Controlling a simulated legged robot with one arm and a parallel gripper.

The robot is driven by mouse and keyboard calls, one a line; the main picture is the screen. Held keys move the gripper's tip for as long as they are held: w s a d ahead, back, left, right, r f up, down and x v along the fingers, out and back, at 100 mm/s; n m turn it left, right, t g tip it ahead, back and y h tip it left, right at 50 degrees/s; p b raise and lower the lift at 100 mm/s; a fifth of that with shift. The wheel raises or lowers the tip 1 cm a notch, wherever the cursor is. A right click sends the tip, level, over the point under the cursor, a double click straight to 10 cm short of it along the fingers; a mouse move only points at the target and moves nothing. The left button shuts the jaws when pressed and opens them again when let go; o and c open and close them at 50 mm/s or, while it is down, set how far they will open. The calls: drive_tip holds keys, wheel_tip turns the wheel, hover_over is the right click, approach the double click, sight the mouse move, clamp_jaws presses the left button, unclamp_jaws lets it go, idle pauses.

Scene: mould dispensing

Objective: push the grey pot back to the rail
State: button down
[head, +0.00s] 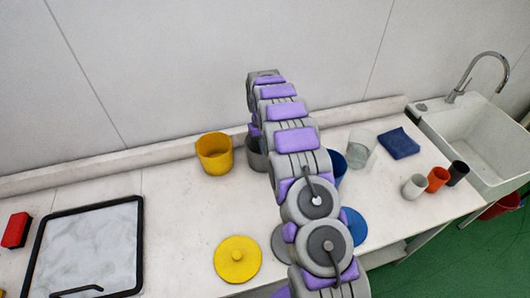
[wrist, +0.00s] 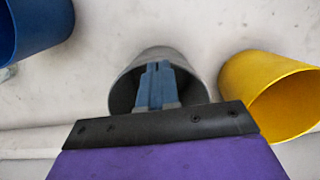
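The grey pot (head: 256,158) stands near the back of the counter, next to the yellow pot, and is largely hidden behind my arm in the head view. In the wrist view the grey pot (wrist: 128,72) is upright with its dark mouth visible. My gripper (wrist: 158,66) has its two fingers together, with nothing seen between them. The fingers overlap the pot's mouth and far wall; I cannot tell whether they touch it. The pale rail (head: 110,162) runs along the wall behind the pots; it also shows in the wrist view (wrist: 28,142).
The yellow pot (head: 214,156) is close on the left, the blue pot (head: 338,168) on the right behind my arm. A glass (head: 360,150), blue cloth (head: 398,143) and small cups stand farther right. A yellow lid (head: 238,272) and black-framed tray (head: 138,238) lie in front.

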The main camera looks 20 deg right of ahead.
drive_tip(key=w, duration=0.2)
drive_tip(key=w+a, duration=0.1)
drive_tip(key=shift+a+f+p, duration=0.1)
drive_tip(key=shift+f+p, duration=0.2)
drive_tip(key=shift+p, duration=0.05)
drive_tip(key=shift+r, duration=0.1)
drive_tip(key=w+r+p, duration=0.1)
drive_tip(key=r+p, duration=0.6)
drive_tip(key=r, duration=0.1)
drive_tip(key=w+r+p, duration=0.2)
drive_tip(key=r+p, duration=0.5)
drive_tip(key=r, duration=0.2)
drive_tip(key=shift+w+p, duration=0.3)
drive_tip(key=shift+r, duration=0.25)
idle(0.3)
